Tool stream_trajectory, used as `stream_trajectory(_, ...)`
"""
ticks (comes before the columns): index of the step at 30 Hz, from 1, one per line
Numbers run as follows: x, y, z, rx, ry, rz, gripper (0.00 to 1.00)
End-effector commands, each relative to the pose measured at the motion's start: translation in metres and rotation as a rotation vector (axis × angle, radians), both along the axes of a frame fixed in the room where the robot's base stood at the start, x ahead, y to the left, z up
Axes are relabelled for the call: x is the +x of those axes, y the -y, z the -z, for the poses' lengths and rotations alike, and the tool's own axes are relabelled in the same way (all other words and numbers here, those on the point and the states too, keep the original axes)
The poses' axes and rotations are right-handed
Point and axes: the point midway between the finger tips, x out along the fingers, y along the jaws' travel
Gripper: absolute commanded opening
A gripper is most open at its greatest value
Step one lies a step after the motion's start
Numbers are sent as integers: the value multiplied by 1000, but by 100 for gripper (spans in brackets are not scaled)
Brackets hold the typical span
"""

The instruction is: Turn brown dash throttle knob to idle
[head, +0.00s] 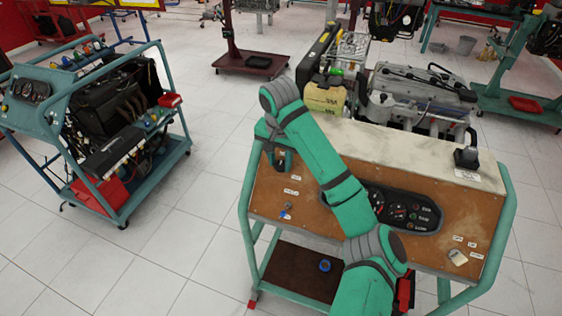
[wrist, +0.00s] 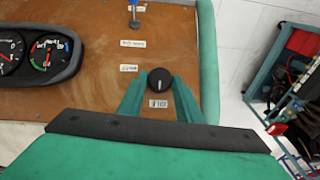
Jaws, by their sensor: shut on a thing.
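The brown dash (head: 330,215) is the front panel of the nearest engine stand, and it also shows in the wrist view (wrist: 95,103). A round black knob (wrist: 159,80) with a short pale pointer line sits on it. The line stands nearly upright in the wrist view, in line with a small label (wrist: 159,103) below the knob. Another label (wrist: 128,68) is left of it. I cannot read these labels surely. My gripper (wrist: 160,86) is shut on the knob, one green finger on each side. In the head view my gripper (head: 280,160) is at the dash's upper left.
A gauge cluster (wrist: 38,53) is left of the knob in the wrist view. A blue-headed key switch (wrist: 134,12) stands out near the top. The stand's green frame post (wrist: 208,60) is close on the right. Another engine trainer (head: 110,120) stands apart on the left.

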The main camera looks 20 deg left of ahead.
Motion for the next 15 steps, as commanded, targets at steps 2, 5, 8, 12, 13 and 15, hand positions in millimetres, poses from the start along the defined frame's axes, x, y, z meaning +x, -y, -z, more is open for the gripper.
stream_trajectory(2, 0, 2, 2, -33, -7, -19, 9)
stream_trajectory(5, 0, 2, 3, -57, -9, -39, 9)
stream_trajectory(8, 0, 1, 3, -72, -9, -54, 9)
stream_trajectory(12, -1, 1, 3, -83, -11, -65, 9)
stream_trajectory(13, -1, 1, 4, -83, -11, -66, 9)
stream_trajectory(15, -1, 1, 4, -85, -12, -67, 10)
